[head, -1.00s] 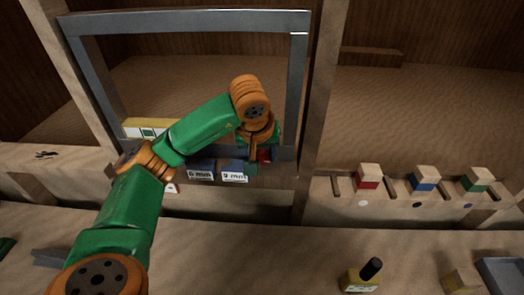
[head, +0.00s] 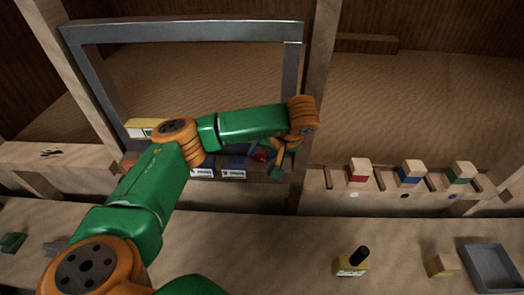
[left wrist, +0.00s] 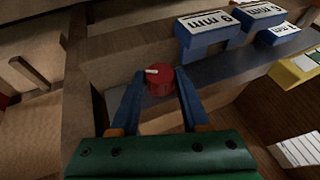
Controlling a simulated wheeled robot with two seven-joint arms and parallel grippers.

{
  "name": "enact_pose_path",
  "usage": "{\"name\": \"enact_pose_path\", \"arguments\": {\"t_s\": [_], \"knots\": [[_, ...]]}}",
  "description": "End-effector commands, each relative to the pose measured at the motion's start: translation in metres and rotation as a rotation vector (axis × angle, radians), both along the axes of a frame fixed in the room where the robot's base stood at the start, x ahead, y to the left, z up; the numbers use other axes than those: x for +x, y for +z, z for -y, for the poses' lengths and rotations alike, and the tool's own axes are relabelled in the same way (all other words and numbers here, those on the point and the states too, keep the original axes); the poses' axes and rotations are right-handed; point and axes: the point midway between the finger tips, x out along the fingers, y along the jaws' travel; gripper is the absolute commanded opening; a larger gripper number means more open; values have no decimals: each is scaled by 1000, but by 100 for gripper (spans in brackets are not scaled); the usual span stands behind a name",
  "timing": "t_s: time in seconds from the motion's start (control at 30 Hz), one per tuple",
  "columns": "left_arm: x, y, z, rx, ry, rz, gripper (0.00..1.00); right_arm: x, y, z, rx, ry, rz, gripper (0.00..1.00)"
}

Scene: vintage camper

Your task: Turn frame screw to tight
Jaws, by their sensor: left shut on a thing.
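The frame screw is a red round knob with a white mark; it shows in the left wrist view (left wrist: 159,82) and partly in the head view (head: 259,155). It sits at the lower right corner of the grey metal frame (head: 185,28). My left gripper (left wrist: 160,88) is shut on the knob, one blue finger on each side. In the wrist view the white mark points left. In the head view the left gripper (head: 268,162) is partly hidden by its own wrist. My right gripper is not in view.
Blocks with red (head: 358,170), blue and green bands stand right. A yellow bottle (head: 352,264) and grey tray (head: 490,268) are in front.

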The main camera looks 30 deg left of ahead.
Motion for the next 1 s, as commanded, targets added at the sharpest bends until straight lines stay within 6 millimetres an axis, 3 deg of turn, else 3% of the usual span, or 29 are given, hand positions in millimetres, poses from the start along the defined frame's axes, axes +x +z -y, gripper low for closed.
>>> {"name": "enact_pose_path", "arguments": {"t_s": [0.27,0.3,0.4,0.73,1.0], "knots": [[0,0,-1,1,1,-2,0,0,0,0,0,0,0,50],[0,0,-1,1,1,-2,51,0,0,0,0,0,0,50],[0,0,0,1,1,-2,76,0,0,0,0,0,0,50],[0,3,1,1,0,1,76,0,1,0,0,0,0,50],[-7,46,24,3,-2,5,76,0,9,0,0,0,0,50]]}}
